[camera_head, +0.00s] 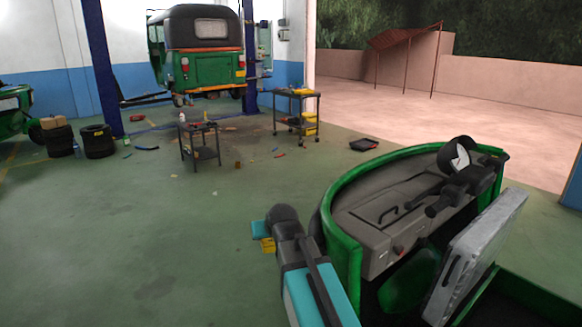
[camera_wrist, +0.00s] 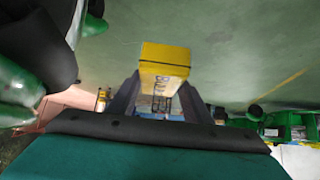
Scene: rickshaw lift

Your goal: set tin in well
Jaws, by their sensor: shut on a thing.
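The tin, a yellow box with dark lettering (camera_wrist: 163,62), is between the two dark fingers of my gripper (camera_wrist: 158,100) in the wrist view. In the head view only a small yellow part of the tin (camera_head: 267,245) shows beside my gripper (camera_head: 262,231), at the end of my teal arm. They are above the green floor, just left of the green rickshaw front. This open body (camera_head: 345,250) has a grey dashboard (camera_head: 375,225) with a recessed top. I cannot tell for sure which hollow is the well. The tin is apart from the rickshaw body.
A steering column with a round gauge (camera_head: 459,160) rises at the dashboard's right. A grey panel (camera_head: 475,255) leans at lower right. Two tool carts (camera_head: 200,150) and (camera_head: 297,115) and a raised rickshaw (camera_head: 208,62) stand behind. The floor at left is mostly clear.

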